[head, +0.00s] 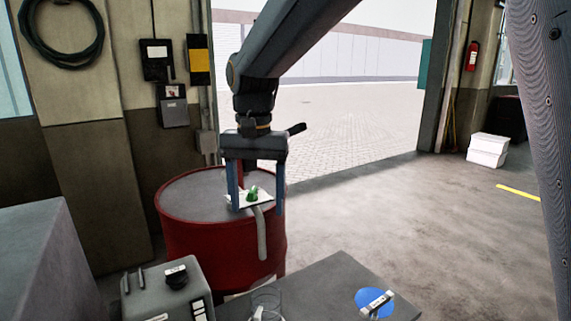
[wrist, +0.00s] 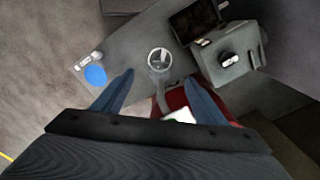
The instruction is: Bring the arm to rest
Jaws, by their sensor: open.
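My arm reaches down from the top of the head view. My gripper (head: 258,208) hangs with its jaws apart and nothing between them that I can see it holding. It is in front of or above the red drum (head: 180,232), and I cannot tell its exact height. A small green object (head: 252,193) on a white sheet (head: 238,203) shows between the fingers, at the drum top. In the wrist view my gripper (wrist: 160,92) is also open, with the white sheet (wrist: 180,115) and part of the red drum below.
A dark table (head: 345,275) stands in front, with a blue disc (head: 370,300), a clear glass container (head: 266,300) and a grey machine (head: 165,290).

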